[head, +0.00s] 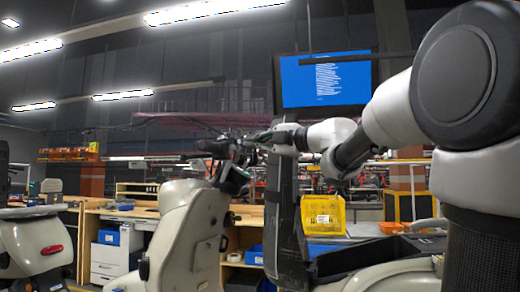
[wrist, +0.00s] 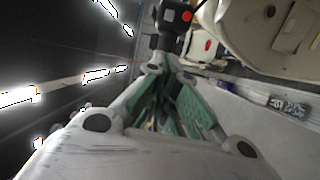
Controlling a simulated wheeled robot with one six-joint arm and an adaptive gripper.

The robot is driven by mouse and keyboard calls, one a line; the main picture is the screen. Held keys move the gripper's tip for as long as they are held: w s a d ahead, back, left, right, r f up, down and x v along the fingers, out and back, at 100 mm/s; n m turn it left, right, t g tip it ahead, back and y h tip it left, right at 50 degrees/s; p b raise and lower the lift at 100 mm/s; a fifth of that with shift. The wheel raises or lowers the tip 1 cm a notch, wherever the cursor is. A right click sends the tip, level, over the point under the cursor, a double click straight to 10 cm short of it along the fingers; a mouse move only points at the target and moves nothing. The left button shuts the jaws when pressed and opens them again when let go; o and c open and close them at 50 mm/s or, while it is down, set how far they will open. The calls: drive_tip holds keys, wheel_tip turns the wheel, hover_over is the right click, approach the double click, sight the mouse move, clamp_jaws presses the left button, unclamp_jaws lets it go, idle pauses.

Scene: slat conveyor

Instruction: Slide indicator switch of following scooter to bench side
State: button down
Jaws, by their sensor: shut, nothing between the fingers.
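A cream scooter (head: 185,235) stands in the middle of the head view, its dark handlebar (head: 225,150) at the top. My gripper (head: 262,138) reaches in from the right to this handlebar. In the wrist view a black switch housing (wrist: 172,28) with a grey button and an orange-red button (wrist: 187,15) lies just beyond the fingertips. My gripper (wrist: 163,70) is shut and empty, its green-padded fingers converging near the housing. I cannot tell whether the tips touch it. The indicator switch's position is too small to tell.
Another cream scooter (head: 35,245) with a red light stands at the left. A wooden workbench (head: 125,213) with drawers is behind. A blue screen (head: 325,80) hangs above, and a yellow crate (head: 323,214) is at the right. Cream bodywork (wrist: 270,35) fills the wrist view's upper right.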

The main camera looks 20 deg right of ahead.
sight(228, 149)
drive_tip(key=shift+n+g+y, duration=0.6)
drive_tip(key=shift+n+g, duration=0.1)
drive_tip(key=shift+n, duration=0.2)
drive_tip(key=x, duration=0.9)
drive_tip(key=shift+a+f, duration=0.35)
drive_tip(key=shift+a, duration=0.1)
drive_tip(key=shift+w+d, duration=0.95)
drive_tip(key=shift+w, duration=0.1)
drive_tip(key=shift+w+d, duration=0.25)
drive_tip(key=shift+w, duration=0.2)
drive_tip(key=shift+w+d+r, duration=0.1)
drive_tip(key=shift+w+d, duration=0.7)
drive_tip(key=shift+w, duration=0.2)
